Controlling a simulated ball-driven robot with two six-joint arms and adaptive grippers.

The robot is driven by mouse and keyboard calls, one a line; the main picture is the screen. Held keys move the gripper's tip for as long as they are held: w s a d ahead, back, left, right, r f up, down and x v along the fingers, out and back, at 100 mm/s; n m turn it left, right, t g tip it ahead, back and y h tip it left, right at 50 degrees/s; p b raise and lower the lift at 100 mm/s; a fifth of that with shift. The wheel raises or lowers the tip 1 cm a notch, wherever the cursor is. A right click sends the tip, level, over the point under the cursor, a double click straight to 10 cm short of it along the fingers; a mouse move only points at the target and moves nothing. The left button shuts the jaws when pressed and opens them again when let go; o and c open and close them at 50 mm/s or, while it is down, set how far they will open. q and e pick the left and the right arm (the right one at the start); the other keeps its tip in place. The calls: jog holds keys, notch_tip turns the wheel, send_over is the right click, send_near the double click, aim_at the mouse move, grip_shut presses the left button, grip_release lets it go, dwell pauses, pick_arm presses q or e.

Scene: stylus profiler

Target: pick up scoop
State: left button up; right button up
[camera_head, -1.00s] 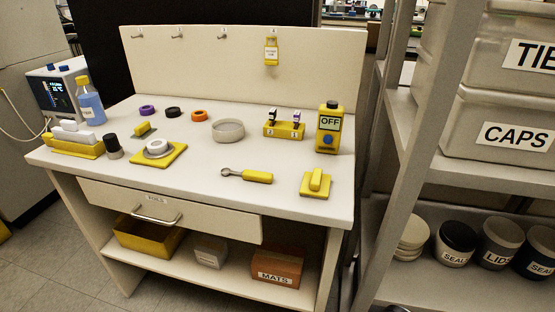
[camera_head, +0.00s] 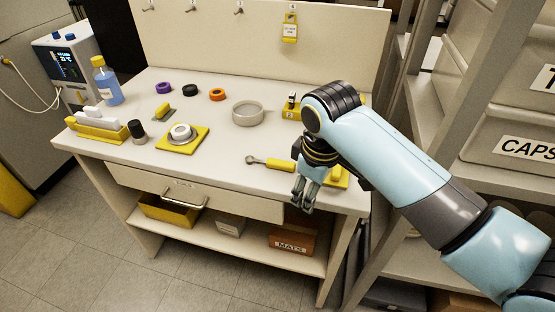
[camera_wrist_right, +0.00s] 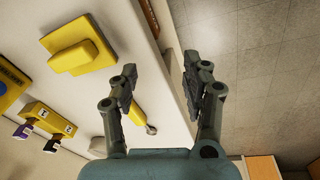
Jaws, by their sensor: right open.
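The scoop (camera_head: 279,165) lies flat on the table, its yellow handle pointing right and its small metal end pointing left. My right gripper (camera_head: 305,201) is in front of the scoop's handle end, near the table's front edge, open and empty. In the right wrist view the scoop (camera_wrist_right: 139,117) shows partly behind one finger of my open right gripper (camera_wrist_right: 160,70), which spans the table edge and the floor. The right end of the handle is hidden by my gripper in the head view. My left gripper is not in view.
A yellow block on a pad (camera_wrist_right: 82,53) is close to the right gripper. A grey round dish (camera_head: 247,113) stands behind the scoop. A yellow pad with a white ring (camera_head: 182,138) lies to the left. A shelf upright (camera_head: 389,165) stands right of the table.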

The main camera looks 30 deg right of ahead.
aim_at(280, 162)
jog(key=w+r+n+g+p, duration=0.15)
jog(key=w+r+n, duration=0.25)
jog(key=w+r, duration=0.65)
jog(key=shift+y, duration=0.3)
jog(key=f, duration=0.4)
jog(key=w+f, duration=0.1)
jog(key=f, duration=0.3)
jog(key=d+f, duration=0.1)
jog(key=f, duration=0.3)
jog(key=shift+w+b, duration=0.3)
jog(key=shift+b, duration=0.1)
grip_shut()
